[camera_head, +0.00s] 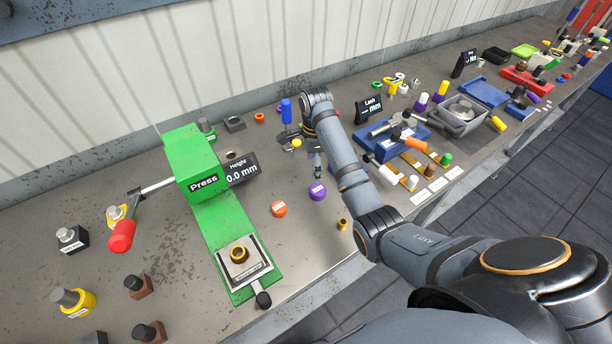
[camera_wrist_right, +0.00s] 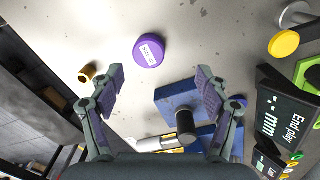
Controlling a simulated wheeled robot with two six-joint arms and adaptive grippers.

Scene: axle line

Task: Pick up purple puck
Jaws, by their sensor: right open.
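The purple puck (camera_head: 318,191) lies on the grey bench with its white label facing up, right of the orange puck. In the right wrist view the purple puck (camera_wrist_right: 150,50) is in full view, beyond the fingertips and roughly centred between them. My right gripper (camera_wrist_right: 158,80) is open and empty, with the puck apart from both fingers. In the head view my right arm reaches over the bench from the right and largely hides its own gripper. My left gripper is in neither view.
A green press (camera_head: 190,165) stands left of the puck, with an orange puck (camera_head: 279,209) between them. A small brass bushing (camera_head: 342,224) is near the front edge. A blue block (camera_wrist_right: 178,97) shows near the right finger in the wrist view. An end-play display (camera_wrist_right: 285,115) stands at right.

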